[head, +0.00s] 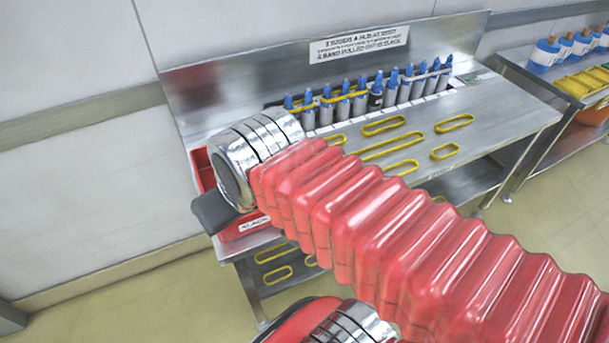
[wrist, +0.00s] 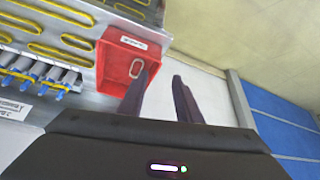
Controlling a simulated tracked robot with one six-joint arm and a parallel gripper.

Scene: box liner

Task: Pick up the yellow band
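Several yellow bands lie loose on the steel bench, among them a long yellow band (head: 391,146) in the middle. They also show at the left of the wrist view, with one yellow band (wrist: 58,53) nearest the bottles. Other yellow bands are stretched around bottles in the back row. A red bin (wrist: 108,62) at the bench end holds one pale loop (wrist: 137,68). My gripper (wrist: 162,77) is open, with nothing between its fingers. Its left fingertip overlaps the bin's edge in the wrist view. In the head view my gripper (head: 212,212) is a dark shape above the bin.
Grey bottles with blue caps (head: 358,104) stand in a row at the bench's back, below a signed steel backsplash (head: 355,47). A lower shelf holds more yellow bands (head: 276,274). A second bench (head: 540,75) stands at right. My red arm hides part of the bench.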

